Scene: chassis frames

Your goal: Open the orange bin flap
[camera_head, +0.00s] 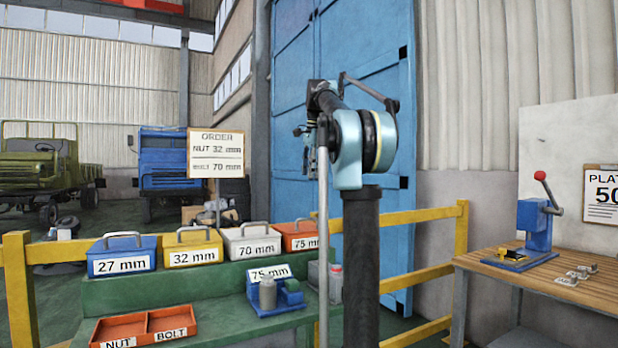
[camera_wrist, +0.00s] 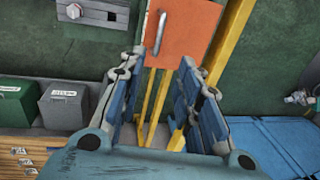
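An orange flap (camera_wrist: 185,32) with a grey metal bar handle (camera_wrist: 161,27) shows at the top middle of the wrist view, on a dark green surface. My gripper (camera_wrist: 163,60) is open and empty, its two blue-padded fingers spread apart. In the picture the handle lies just above the gap between the fingertips, and neither finger is seen gripping it. In the head view, part of my own arm stands in the middle and the gripper's fingers are hard to make out.
In the wrist view, grey and green boxes (camera_wrist: 64,105) stand at left and yellow rails (camera_wrist: 230,35) run beside the flap. In the head view, labelled handled boxes (camera_head: 194,248) line a green bench, and a wooden table (camera_head: 595,290) with a blue press (camera_head: 535,228) stands at right.

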